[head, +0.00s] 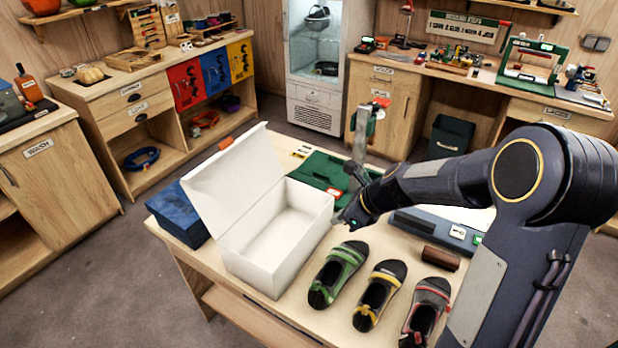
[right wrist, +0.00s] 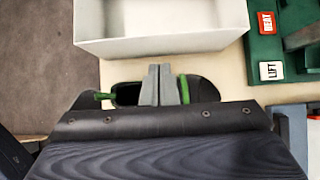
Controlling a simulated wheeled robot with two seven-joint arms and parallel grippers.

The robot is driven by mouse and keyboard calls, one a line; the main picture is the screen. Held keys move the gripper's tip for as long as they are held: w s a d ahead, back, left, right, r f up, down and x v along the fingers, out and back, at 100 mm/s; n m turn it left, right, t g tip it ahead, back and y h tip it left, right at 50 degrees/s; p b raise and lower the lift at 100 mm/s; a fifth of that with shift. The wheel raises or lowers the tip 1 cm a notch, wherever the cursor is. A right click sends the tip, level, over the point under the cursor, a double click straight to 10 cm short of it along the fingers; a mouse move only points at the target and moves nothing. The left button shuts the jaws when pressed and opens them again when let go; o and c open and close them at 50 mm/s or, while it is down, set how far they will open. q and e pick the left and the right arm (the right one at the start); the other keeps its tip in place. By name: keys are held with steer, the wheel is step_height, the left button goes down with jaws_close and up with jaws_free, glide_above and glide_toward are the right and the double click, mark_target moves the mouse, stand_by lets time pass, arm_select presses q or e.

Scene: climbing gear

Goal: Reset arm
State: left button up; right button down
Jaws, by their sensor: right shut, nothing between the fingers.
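My right gripper (head: 350,214) is over the table, just right of an open, empty white box (head: 268,245). In the right wrist view its two grey fingers (right wrist: 160,84) are together with nothing between them. They hang above a green-strapped sandal, which shows partly behind them (right wrist: 204,90). In the head view the green sandal (head: 338,273), a yellow-strapped sandal (head: 379,294) and a red-and-grey sandal (head: 426,311) lie in a row right of the box. My right arm reaches in from the right. My left gripper is not in view.
A blue box (head: 180,215) stands left of the white box, whose lid (head: 228,182) is raised. A green board (head: 325,172) and a brown block (head: 440,258) lie on the table. Benches (head: 90,175) line the walls. Floor (head: 75,265) is clear at left.

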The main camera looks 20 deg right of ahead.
steer(key=s+a+r+n+b, duration=0.1)
steer(key=s+a+r+n, duration=0.1)
steer(key=s+r+n, duration=0.3)
steer(key=s+a+r+n, duration=0.1)
steer(key=s+r+n, duration=0.2)
steer(key=s+n, duration=0.45)
steer(key=s+a+f+n+h+b, duration=0.1)
steer(key=s+f+n, duration=0.1)
steer(key=s+n, duration=1.1)
steer(key=shift+s+n, duration=0.35)
steer(key=shift+s, duration=0.35)
